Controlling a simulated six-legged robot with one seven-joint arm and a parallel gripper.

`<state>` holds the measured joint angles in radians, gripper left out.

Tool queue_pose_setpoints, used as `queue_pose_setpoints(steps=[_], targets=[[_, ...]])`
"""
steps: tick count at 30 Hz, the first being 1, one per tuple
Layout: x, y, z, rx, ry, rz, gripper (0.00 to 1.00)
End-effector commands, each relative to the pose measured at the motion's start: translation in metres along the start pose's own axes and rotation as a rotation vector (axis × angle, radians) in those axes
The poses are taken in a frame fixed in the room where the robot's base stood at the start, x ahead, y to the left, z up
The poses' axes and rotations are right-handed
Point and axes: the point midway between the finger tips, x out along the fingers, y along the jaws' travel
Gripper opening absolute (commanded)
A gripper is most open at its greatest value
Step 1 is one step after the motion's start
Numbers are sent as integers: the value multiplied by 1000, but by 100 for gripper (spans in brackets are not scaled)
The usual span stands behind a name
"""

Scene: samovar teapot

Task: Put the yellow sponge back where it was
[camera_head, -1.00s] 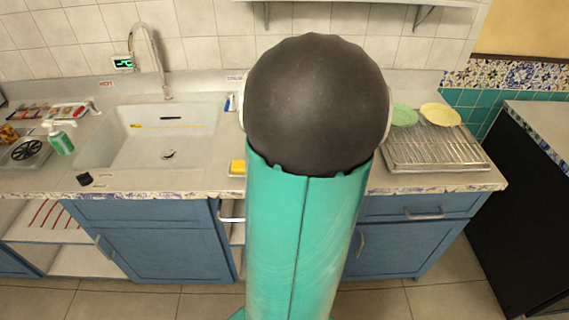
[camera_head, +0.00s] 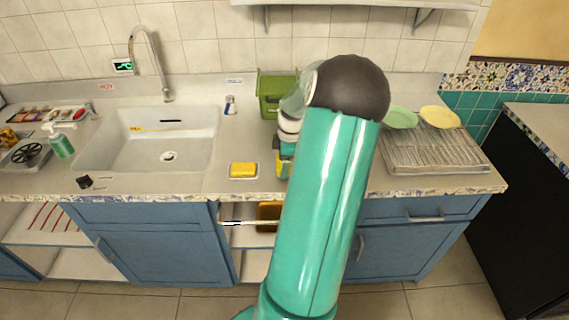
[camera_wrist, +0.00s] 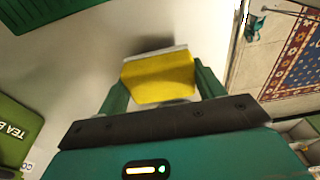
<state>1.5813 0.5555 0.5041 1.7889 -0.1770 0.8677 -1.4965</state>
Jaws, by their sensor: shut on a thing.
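My gripper (camera_wrist: 162,82) is shut on a yellow sponge (camera_wrist: 160,78) with a pale layer along one edge. It sits between the two green fingers in the wrist view. A dark shadow lies on the pale surface close by; I cannot tell if the sponge touches that surface. In the head view my gripper (camera_head: 284,160) is low over the counter's front part, largely hidden by my arm, and the held sponge barely shows. A second yellow block (camera_head: 243,169) lies on a small pale dish on the counter, left of my gripper.
The counter (camera_head: 205,182) has a sink (camera_head: 140,150) to the left and a dish rack (camera_head: 430,150) with plates to the right. A green box (camera_head: 270,90) stands behind my gripper; a green tea box (camera_wrist: 15,130) shows in the wrist view. Counter left of the yellow block is clear.

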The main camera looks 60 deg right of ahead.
Motion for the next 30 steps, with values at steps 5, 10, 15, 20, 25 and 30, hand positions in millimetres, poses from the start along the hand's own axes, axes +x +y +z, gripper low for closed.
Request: queue_pose_setpoints(steps=[5,10,15,20,25,30], targets=[[8,0,1,-1,-1,2,43],[9,0,1,-1,0,1,43],[11,0,1,-1,0,1,79],[11,0,1,-1,0,1,89],[10,0,1,-1,0,1,89],[-2,0,1,0,-1,3,89]])
